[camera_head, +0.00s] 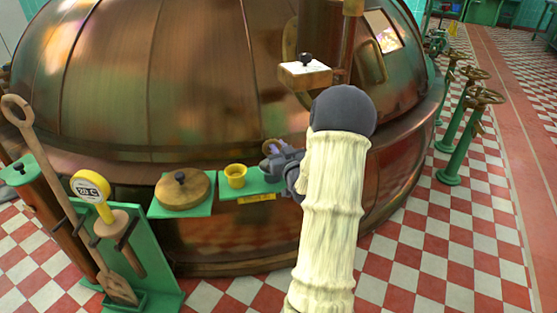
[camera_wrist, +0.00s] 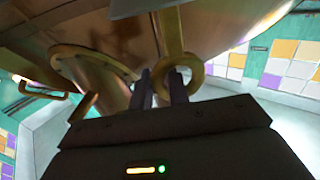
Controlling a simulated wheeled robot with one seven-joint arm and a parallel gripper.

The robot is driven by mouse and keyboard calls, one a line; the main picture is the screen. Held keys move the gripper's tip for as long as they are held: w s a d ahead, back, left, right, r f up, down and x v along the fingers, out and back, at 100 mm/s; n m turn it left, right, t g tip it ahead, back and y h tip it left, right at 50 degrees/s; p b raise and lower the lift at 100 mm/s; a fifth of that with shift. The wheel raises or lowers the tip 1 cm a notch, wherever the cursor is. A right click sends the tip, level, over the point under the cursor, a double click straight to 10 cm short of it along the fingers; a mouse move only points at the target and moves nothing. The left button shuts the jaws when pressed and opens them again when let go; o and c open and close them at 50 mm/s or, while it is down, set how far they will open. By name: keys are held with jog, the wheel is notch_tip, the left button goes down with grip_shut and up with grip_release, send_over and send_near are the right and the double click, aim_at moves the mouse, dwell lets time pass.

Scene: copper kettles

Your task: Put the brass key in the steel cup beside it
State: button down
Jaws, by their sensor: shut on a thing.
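My gripper (camera_head: 270,164) is at the right end of a green shelf, just right of a small cup (camera_head: 236,176). The cup looks yellow rather than steel-coloured and stands upright on the shelf. In the wrist view the key's ring (camera_wrist: 196,72) rises by the right finger, and my gripper (camera_wrist: 162,82) is shut on the key. The key and gripper are apart from the cup. The rest of the key is hidden by the fingers.
The green shelf (camera_head: 262,187) juts from a large copper kettle (camera_head: 150,80), close behind my gripper. A round wooden lid (camera_head: 184,190) lies left of the cup. A wooden block (camera_head: 305,76) with a black knob sits above. A yellow gauge (camera_head: 91,187) stands at left.

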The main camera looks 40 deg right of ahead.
jog(key=shift+f+b, duration=0.7)
jog(key=shift+f, duration=1.15)
jog(key=shift+f, duration=0.2)
jog(key=c, duration=1.3)
grip_release()
jog(key=shift+c, duration=0.2)
jog(key=shift+r, duration=0.1)
